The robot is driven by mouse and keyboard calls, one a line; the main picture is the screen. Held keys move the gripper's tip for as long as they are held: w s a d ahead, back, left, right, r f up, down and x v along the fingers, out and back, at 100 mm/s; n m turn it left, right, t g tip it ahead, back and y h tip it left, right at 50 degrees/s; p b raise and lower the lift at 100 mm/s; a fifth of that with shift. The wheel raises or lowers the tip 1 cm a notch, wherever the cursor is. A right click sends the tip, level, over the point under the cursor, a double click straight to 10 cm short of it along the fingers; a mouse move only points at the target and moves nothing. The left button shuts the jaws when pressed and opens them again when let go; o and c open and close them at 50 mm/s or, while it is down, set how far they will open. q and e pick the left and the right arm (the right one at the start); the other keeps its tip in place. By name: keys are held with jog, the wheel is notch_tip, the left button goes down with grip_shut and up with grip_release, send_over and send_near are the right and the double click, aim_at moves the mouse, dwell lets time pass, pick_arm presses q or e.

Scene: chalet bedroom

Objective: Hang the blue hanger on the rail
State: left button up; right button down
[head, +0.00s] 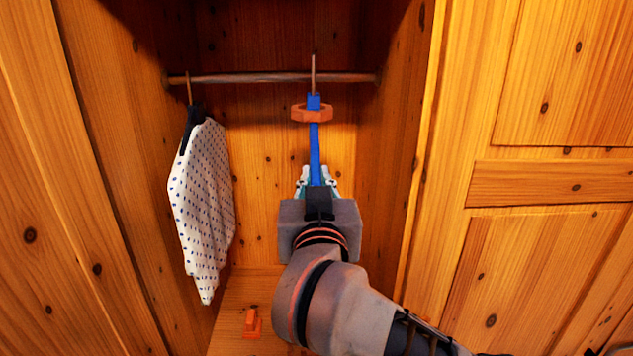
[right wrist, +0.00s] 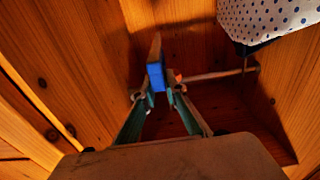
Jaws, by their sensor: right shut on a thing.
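The blue hanger (head: 315,145) is held upright and nearly edge-on, with its thin metal hook (head: 313,70) at the top. My right gripper (head: 317,180) is shut on its lower part. In the right wrist view the blue hanger (right wrist: 156,76) shows between the fingertips (right wrist: 157,94). The rail (head: 260,78) runs across the wardrobe. The hook crosses the rail in the head view and its tip shows above it; I cannot tell whether it rests over the rail or is in front. My left gripper is not in view.
A dark hanger with a white dotted garment (head: 203,205) hangs at the rail's left end. An orange-brown piece (head: 312,113) is at the blue hanger's upper part. An orange block (head: 252,323) is on the wardrobe floor. Wooden side walls and a right door (head: 545,180) frame the opening.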

jog(key=shift+w, duration=2.5)
jog(key=shift+w+d+f+b, duration=0.1)
jog(key=shift+w+b, duration=0.25)
jog(key=shift+w, duration=0.3)
jog(key=shift+w+f, duration=0.1)
jog(key=shift+w, duration=0.4)
jog(key=shift+f, duration=0.75)
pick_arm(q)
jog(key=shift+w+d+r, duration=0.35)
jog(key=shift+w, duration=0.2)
pick_arm(e)
jog(key=shift+f, duration=0.3)
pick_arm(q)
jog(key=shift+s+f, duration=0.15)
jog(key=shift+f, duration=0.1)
